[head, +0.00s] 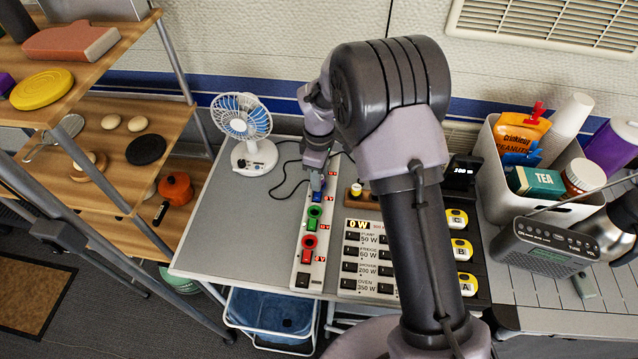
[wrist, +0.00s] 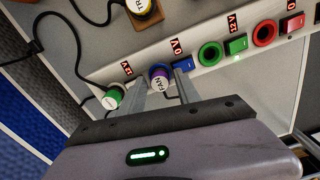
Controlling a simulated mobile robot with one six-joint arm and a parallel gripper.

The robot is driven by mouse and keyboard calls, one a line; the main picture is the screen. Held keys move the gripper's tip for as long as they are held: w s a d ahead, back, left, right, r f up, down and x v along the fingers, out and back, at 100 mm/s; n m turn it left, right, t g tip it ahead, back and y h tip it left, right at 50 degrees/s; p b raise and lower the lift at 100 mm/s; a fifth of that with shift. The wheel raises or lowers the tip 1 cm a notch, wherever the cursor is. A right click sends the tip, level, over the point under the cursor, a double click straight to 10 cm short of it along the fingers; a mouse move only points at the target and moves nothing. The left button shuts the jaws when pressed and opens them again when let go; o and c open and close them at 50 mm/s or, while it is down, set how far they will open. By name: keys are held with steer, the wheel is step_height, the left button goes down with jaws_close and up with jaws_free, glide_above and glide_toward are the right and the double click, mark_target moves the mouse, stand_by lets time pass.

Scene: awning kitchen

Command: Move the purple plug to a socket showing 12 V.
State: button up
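The purple plug, with a white cap marked FAN (wrist: 160,80), stands on the white socket strip (head: 303,268), beside a blue switch (wrist: 183,64) and a display reading 0 V (wrist: 176,46). My gripper (head: 317,186) is over it, with one finger on each side of the plug in the wrist view (wrist: 159,78). Whether the fingers press on it is unclear. The green-ringed socket (wrist: 210,53) is empty, next to a green switch (wrist: 236,45) and a 12 V display (wrist: 233,22). The red-ringed socket (wrist: 265,32) is empty; its display (wrist: 292,5) is partly cut off.
A green plug (wrist: 112,97) stands at the strip's end near a hard-to-read display (wrist: 127,68). A yellow-rimmed plug (wrist: 142,10) is close by. The fan (head: 243,125) and loose cables lie left. A labelled switch panel (head: 368,262) stands right of the strip.

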jaws_close()
steer(key=shift+r, duration=0.15)
steer(key=shift+r+p, duration=1.6)
steer(key=shift+r, duration=0.1)
